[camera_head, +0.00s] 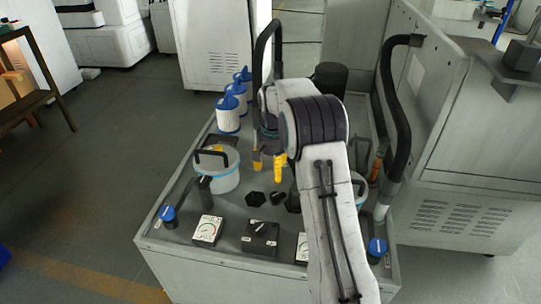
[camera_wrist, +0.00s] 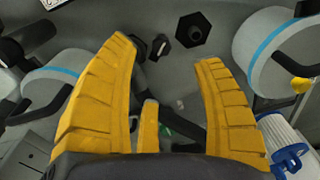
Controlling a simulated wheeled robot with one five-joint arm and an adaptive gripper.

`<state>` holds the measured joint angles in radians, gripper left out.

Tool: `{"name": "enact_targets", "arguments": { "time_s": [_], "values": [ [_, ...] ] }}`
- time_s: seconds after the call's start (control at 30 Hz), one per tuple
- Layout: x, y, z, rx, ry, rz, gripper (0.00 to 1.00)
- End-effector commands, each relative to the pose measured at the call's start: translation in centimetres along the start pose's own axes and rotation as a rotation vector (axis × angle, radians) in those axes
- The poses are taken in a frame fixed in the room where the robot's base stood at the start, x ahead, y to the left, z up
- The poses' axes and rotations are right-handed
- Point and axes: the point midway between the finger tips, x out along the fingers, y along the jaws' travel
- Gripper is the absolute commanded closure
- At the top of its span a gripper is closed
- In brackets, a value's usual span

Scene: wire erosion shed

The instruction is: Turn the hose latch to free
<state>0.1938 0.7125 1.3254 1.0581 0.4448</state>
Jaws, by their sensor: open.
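My gripper (camera_head: 269,163) hangs over the middle of the machine top with its yellow fingers pointing down. In the wrist view its fingers (camera_wrist: 170,75) are spread apart, with nothing held between the tips. A dark bar (camera_wrist: 185,128) with a small green spot near it lies below, in the gap between the fingers; I cannot tell if it is the hose latch. Black hoses rise behind my gripper (camera_head: 277,40) and at the right (camera_head: 395,100). The right hose side has an orange-brown part (camera_head: 377,168). My arm hides part of the top.
A blue-banded canister (camera_head: 220,178) stands left of my gripper; another (camera_wrist: 50,85) shows in the wrist view. Several blue-capped white filters (camera_head: 228,118) line the back left. A gauge (camera_head: 207,231), a switch box (camera_head: 260,240) and blue knobs (camera_head: 168,215) line the front edge.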

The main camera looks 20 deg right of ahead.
Motion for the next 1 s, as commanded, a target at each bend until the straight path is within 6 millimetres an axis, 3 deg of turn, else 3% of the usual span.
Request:
{"name": "enact_targets", "arguments": {
  "time_s": [0.5,1.0],
  "values": [
    [-7.9,0.5,4.8,-0.119,0.045,-0.022,0.39],
    [-11.9,1.3,8.4,-0.197,0.072,-0.034,0.39]
  ]
}}
